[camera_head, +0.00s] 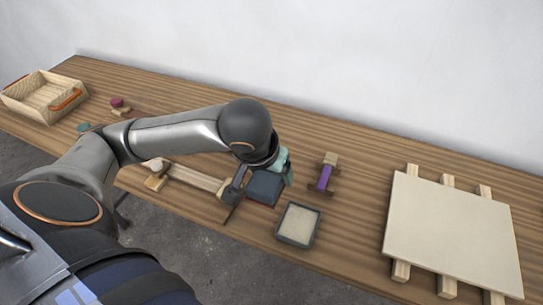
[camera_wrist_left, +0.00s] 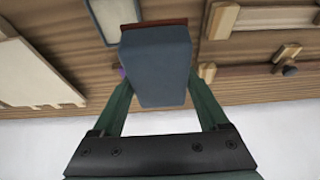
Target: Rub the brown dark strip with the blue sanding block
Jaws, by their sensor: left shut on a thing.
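The blue sanding block (camera_head: 264,188) is dark blue-grey and sits between the fingers of my left gripper (camera_head: 262,180). In the left wrist view the block (camera_wrist_left: 157,68) fills the gap between the two green fingers, with a reddish-brown layer on its far end. My left gripper is shut on it, over the front part of the bench. I cannot pick out the brown dark strip for sure; a pale wooden rail (camera_head: 195,176) lies left of the block, and my arm covers part of that area. My right gripper is not in view.
A shallow grey-rimmed tray (camera_head: 281,236) stands at the bench's front edge, right of the block. A purple clamp-like piece (camera_head: 324,177) lies behind it. A large pale panel (camera_head: 450,235) on wooden battens fills the right. A wooden crate (camera_head: 45,97) stands far left.

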